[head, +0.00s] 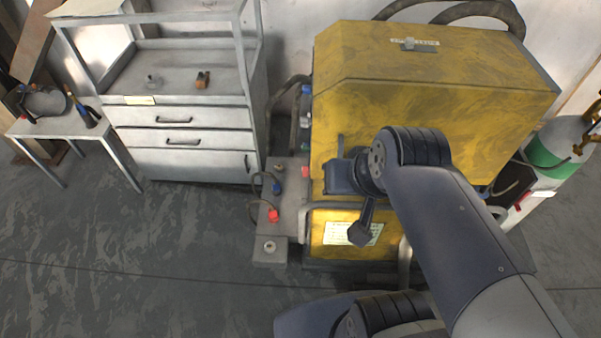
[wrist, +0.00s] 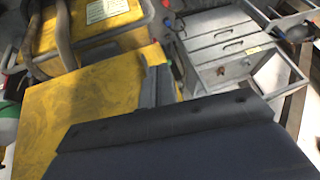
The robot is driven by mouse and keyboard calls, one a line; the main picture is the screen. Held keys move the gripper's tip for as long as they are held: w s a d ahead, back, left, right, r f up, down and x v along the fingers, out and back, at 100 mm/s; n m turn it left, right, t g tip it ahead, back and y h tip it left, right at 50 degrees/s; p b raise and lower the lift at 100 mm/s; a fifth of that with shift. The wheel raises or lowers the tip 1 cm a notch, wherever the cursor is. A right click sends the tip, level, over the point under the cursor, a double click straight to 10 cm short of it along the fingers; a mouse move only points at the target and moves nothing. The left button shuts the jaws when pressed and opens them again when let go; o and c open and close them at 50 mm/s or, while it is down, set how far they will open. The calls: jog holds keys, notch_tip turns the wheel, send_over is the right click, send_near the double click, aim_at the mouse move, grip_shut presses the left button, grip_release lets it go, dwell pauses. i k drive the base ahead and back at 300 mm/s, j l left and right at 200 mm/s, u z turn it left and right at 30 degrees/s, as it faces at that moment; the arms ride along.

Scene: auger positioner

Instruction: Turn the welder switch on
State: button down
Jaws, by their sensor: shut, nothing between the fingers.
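The yellow welder cabinet (head: 415,110) stands right of centre in the head view, with a white label (head: 352,233) on its lower front. It also fills the left of the wrist view (wrist: 80,110). My gripper (head: 340,147) is shut and empty, in front of the cabinet's left front part, apart from the top fitting. I cannot tell whether it touches the cabinet. My arm hides part of the front.
A grey drawer cabinet (head: 185,118) stands at the left, beside a small table (head: 60,126). A grey base plate (head: 271,249) with red and blue connectors lies left of the welder. A green-and-white cylinder (head: 550,150) stands at the right. The front-left floor is clear.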

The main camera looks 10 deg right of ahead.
aim_at(306, 169)
jog(key=k+l, duration=0.15)
jog(key=k, duration=0.35)
jog(key=k+l, duration=0.2)
jog(key=k, duration=0.25)
